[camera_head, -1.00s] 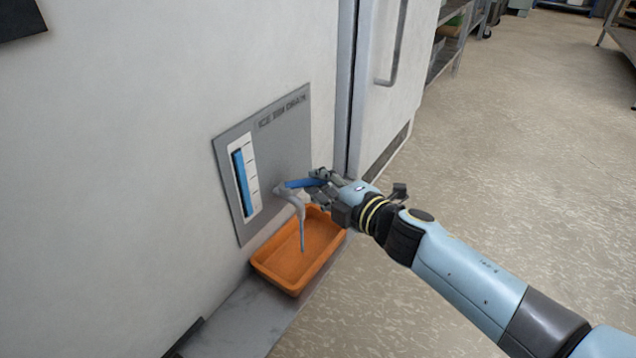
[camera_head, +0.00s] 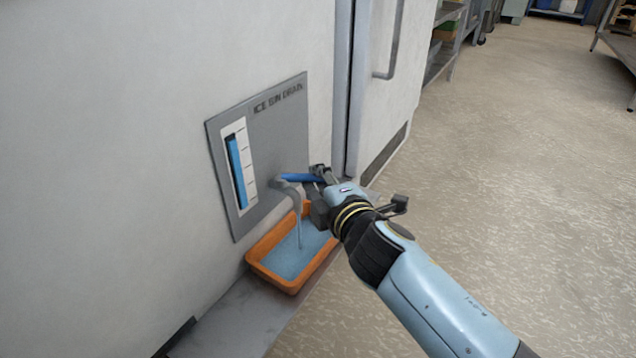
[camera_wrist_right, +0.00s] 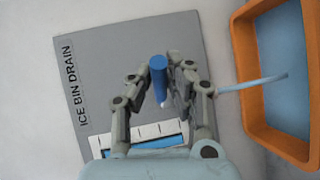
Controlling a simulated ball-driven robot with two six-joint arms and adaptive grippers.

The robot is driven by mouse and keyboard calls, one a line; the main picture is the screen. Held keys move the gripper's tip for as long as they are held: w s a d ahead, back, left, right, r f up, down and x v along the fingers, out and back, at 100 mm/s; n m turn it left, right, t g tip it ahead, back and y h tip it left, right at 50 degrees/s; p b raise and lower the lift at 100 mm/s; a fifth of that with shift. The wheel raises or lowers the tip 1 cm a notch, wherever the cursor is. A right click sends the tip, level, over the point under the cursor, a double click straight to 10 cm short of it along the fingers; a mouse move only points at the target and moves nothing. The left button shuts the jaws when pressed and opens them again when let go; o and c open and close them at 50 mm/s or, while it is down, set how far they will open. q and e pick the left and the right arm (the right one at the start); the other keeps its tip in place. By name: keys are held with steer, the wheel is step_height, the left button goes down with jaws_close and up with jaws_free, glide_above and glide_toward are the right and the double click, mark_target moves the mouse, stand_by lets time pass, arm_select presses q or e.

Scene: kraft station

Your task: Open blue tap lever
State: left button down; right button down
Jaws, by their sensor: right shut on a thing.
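The blue tap lever (camera_head: 298,178) sticks out from the grey tap (camera_head: 286,187) on the ice bin drain panel (camera_head: 270,135). My right gripper (camera_head: 318,182) is shut on the lever's outer end. In the right wrist view the lever (camera_wrist_right: 158,78) shows end-on between the two fingers of the gripper (camera_wrist_right: 163,95). A stream of water (camera_head: 299,228) runs from the spout into the orange tray (camera_head: 262,268) below, and blue water (camera_head: 292,260) covers the tray's bottom. My left gripper is not in view.
A gauge (camera_head: 239,168) with a blue bar is on the panel's left side. The tray stands on a grey ledge (camera_head: 240,315) against the white wall. A tall door with a handle (camera_head: 390,40) is to the right. The floor (camera_head: 500,180) on the right is clear.

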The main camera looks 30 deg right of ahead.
steer(key=shift+r, duration=0.15)
steer(key=c, duration=1.3)
jaws_free()
steer(key=shift+o, duration=0.2)
